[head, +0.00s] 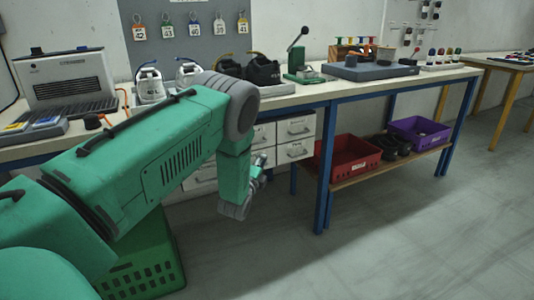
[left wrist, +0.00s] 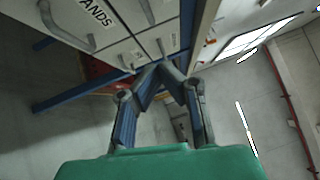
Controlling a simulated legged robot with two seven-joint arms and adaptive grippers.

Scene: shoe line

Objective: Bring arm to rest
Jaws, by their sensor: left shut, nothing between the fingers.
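My green left arm (head: 165,145) comes in from the left, bends at a grey joint and hangs down in front of the workbench. My left gripper (head: 258,168) is small and partly hidden in the head view, near the white drawers (head: 295,128) under the bench. In the left wrist view the two fingers of the left gripper (left wrist: 160,70) come together at their tips, with nothing between them. The drawers and a blue bench leg show beyond the fingertips there. My right gripper is in neither view.
The workbench (head: 310,94) carries shoes, a grey case (head: 68,80) and small tools. A red bin (head: 350,156) and a purple bin (head: 420,133) stand on its lower shelf. A green crate (head: 145,268) stands below my arm. The floor at the right is clear.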

